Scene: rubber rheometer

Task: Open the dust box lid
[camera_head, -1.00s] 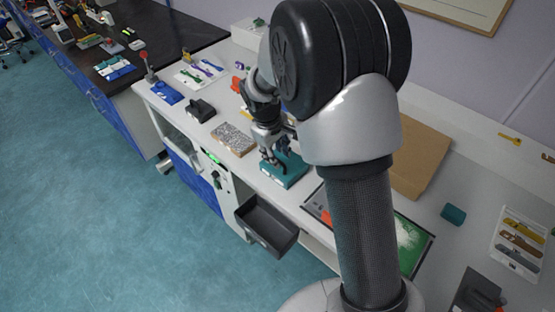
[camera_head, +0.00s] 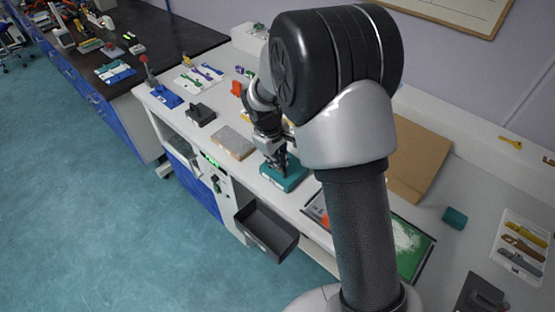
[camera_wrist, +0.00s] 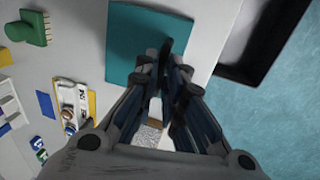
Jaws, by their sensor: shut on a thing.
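The dust box (camera_head: 288,180) is a teal box on the white bench, just beyond the front edge. In the wrist view its flat teal top (camera_wrist: 125,50) lies under my fingertips. My gripper (camera_wrist: 163,62) points down at it and is shut on a dark upright piece (camera_wrist: 165,45), which looks like the lid's handle. My fingers hide much of this piece. The lid looks level on the box, and I see no gap. In the head view my gripper (camera_head: 276,160) stands over the box, partly behind my arm.
A dark open bin (camera_head: 266,230) juts out below the bench front. A grey-topped block (camera_head: 233,142) sits left of the box. A green tray with white powder (camera_head: 405,243) lies to the right, before a brown board (camera_head: 419,165). A black device (camera_head: 201,114) stands further left.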

